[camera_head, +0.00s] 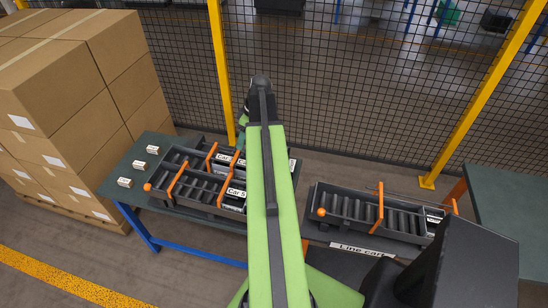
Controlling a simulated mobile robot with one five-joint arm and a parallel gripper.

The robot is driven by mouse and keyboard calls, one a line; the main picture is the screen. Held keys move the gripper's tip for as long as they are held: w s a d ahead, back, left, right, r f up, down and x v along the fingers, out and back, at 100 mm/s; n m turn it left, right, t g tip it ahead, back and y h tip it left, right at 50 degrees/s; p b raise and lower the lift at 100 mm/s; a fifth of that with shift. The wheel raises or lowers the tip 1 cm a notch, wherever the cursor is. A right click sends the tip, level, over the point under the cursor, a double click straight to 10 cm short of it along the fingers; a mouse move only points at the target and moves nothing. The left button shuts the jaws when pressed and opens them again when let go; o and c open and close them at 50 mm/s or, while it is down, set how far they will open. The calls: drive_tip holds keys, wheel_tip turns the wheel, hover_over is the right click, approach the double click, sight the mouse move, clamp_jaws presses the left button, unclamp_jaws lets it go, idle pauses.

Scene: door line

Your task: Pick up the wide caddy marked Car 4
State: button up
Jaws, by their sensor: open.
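Two or more dark caddies with orange handles stand side by side on the table at left of centre. The front caddy (205,190) has a white label that looks like "Car 5". The caddy behind it (180,156) has a label starting "Car"; its number is not clear, so I cannot tell whether it is Car 4. My green arm crosses the middle and covers the right part of these caddies. My gripper (240,142) shows only in part, beside the arm above the rear caddy; it is open and its fingertips are mostly hidden.
Another dark caddy (365,216) with orange parts sits on the dark line cart (330,238) at right. Small white-labelled boxes (139,165) lie on the table's left end (125,178). Stacked cartons (85,90) stand at left, mesh fence (340,90) behind, another table (508,195) at far right.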

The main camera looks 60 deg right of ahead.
drive_tip(key=s+d+r+t, duration=0.1)
drive_tip(key=s+d+t, duration=0.1)
drive_tip(key=s+d, duration=1.15)
drive_tip(key=shift+n+h, duration=0.3)
drive_tip(key=shift+n, duration=0.1)
drive_tip(key=b+x, duration=0.3)
drive_tip(key=x, duration=0.1)
drive_tip(key=b+x, duration=0.7)
drive_tip(key=b, duration=0.1)
drive_tip(key=shift+s+f, duration=0.15)
drive_tip(key=shift+f, duration=0.35)
drive_tip(key=shift+w+f, duration=0.2)
drive_tip(key=shift+f, duration=0.1)
drive_tip(key=shift+w+r, duration=0.1)
drive_tip(key=b+x, duration=0.5)
drive_tip(key=shift+w, duration=0.15)
clamp_jaws()
